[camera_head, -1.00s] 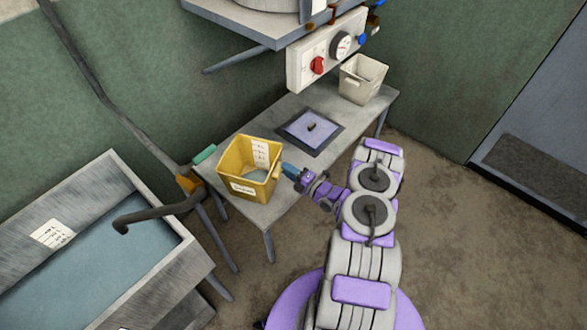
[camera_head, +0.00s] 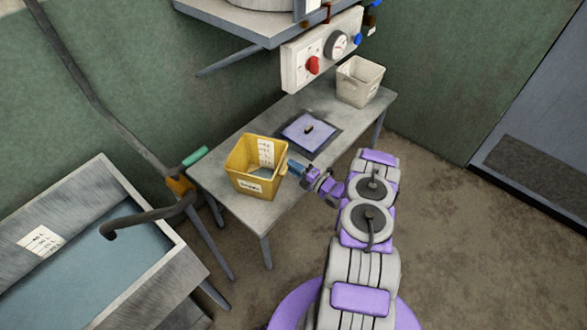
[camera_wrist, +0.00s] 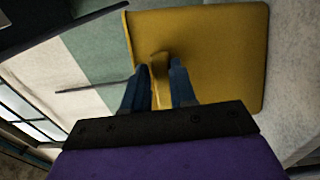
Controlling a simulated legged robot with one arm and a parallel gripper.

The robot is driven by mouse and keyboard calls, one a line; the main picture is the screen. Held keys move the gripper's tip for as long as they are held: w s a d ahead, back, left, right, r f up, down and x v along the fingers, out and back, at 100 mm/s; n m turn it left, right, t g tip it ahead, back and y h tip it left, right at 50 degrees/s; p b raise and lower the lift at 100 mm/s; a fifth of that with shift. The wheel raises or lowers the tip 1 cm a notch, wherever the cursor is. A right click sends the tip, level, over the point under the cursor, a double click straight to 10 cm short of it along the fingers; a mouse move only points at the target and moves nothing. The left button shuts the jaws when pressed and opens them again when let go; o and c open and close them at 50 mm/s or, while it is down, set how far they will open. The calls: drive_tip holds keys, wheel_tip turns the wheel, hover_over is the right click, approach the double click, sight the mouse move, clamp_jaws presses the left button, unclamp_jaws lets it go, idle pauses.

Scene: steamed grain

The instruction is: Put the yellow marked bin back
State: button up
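The yellow bin (camera_head: 243,176) has white labels and sits upright over the near left end of the grey table. In the head view I cannot tell whether its base touches the table. My gripper (camera_head: 292,165) is at the bin's right side. In the wrist view, my gripper's two blue fingers (camera_wrist: 160,82) stand on either side of a yellow tab on the bin (camera_wrist: 215,50), and the bin's wall fills the upper right. The grip appears shut on that tab, as the bin moves along with my gripper.
The grey table (camera_head: 283,113) bears a purple lidded panel (camera_head: 306,135) in the middle and a whitish bin (camera_head: 358,85) at its far end. A control box with a red knob (camera_head: 313,65) hangs above. A metal sink (camera_head: 78,262) with a bent pipe stands at the left.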

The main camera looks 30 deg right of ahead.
drive_tip(key=shift+o, duration=1.4)
drive_tip(key=shift+d, duration=0.3)
drive_tip(key=shift+o, duration=0.5)
drive_tip(key=shift+a, duration=0.1)
drive_tip(key=p+v, duration=0.4)
drive_tip(key=v, duration=0.7)
drive_tip(key=w+d+r+m+g+h, duration=0.2)
drive_tip(key=w+r+h, duration=0.1)
drive_tip(key=w+r, duration=0.35)
drive_tip(key=w+d+r+m+g+h, duration=0.2)
drive_tip(key=w+r, duration=0.4)
drive_tip(key=w, duration=0.2)
drive_tip(key=s+a+r+m+g+h, duration=0.2)
drive_tip(key=a+r+m+g+h, duration=0.25)
drive_tip(key=r, duration=0.85)
drive_tip(key=s+a+r+m+g, duration=0.4)
drive_tip(key=s+a+r+m, duration=0.55)
drive_tip(key=s, duration=0.55)
drive_tip(key=s+a+r+m+g+y, duration=0.1)
drive_tip(key=s+a, duration=0.4)
drive_tip(key=s, duration=0.5)
drive_tip(key=s+a+r+m+g, duration=0.1)
drive_tip(key=s+a+r+g, duration=0.2)
drive_tip(key=s+a, duration=0.3)
drive_tip(key=s+a+r+m+g+y, duration=0.1)
drive_tip(key=s+a, duration=0.5)
drive_tip(key=s, duration=0.8)
drive_tip(key=shift+s+r+m+g+y, duration=0.2)
drive_tip(key=shift+r+m+g+y, duration=0.15)
drive_tip(key=shift+r+m+g, duration=0.35)
